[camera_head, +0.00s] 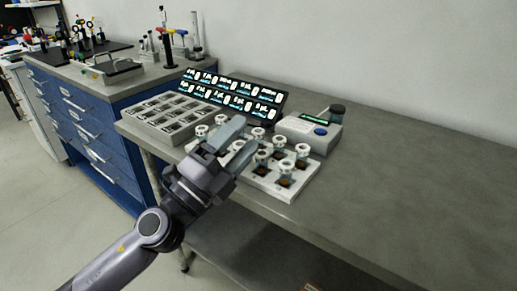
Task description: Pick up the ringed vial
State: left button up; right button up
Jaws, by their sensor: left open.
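Several small vials with pale, ring-like tops stand in a white rack (262,186) near the bench's front edge. Some, such as the front right vial (285,168), hold dark brown contents. I cannot tell which one is the ringed vial. My left gripper (243,138) is open above the left part of the rack, its fingers pointing right and away from me. No vial shows clearly between the fingers. The gripper and its wrist hide part of the rack and some vials. My right gripper is not in view.
A grey compartment tray (150,127) stands left of the rack, with a lit display panel (232,92) behind. The grey bench (420,180) is clear to the right. A blue drawer cabinet (95,135) stands left.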

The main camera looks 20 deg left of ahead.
aim_at(255, 132)
pick_arm(q)
jog(key=d+r+m+g+h, duration=0.1)
jog(key=d+m+g+h, duration=0.4)
jog(key=m, duration=0.7)
jog(key=w+a+f+m+g+y, duration=0.1)
jog(key=m, duration=0.1)
jog(key=w+a+f+m+g+y, duration=0.1)
jog(key=w+a+m, duration=0.1)
jog(key=w+a+f+m+g+y, duration=0.1)
jog(key=w+m+y, duration=0.1)
jog(key=shift+a+g+b, duration=0.2)
jog(key=shift+g+b, duration=0.15)
jog(key=shift+g, duration=0.05)
jog(key=w+a+y, duration=0.2)
jog(key=a, duration=0.1)
jog(key=w+a+f+y, duration=0.1)
jog(key=a+y, duration=0.1)
jog(key=shift+a+f+m, duration=0.1)
jog(key=shift+a+m, duration=0.1)
jog(key=shift+m, duration=0.1)
jog(key=shift+w+a, duration=0.25)
jog(key=shift+a+f+p+x, duration=0.15)
jog(key=shift+p+x, duration=0.25)
jog(key=shift+x, duration=1.3)
jog(key=shift+a+f+p+x, duration=0.15)
jog(key=shift+p+x, duration=0.25)
jog(key=shift+x, duration=1.3)
jog(key=shift+w, duration=0.1)
jog(key=shift+c, duration=0.3)
jog(key=c, duration=1.1)
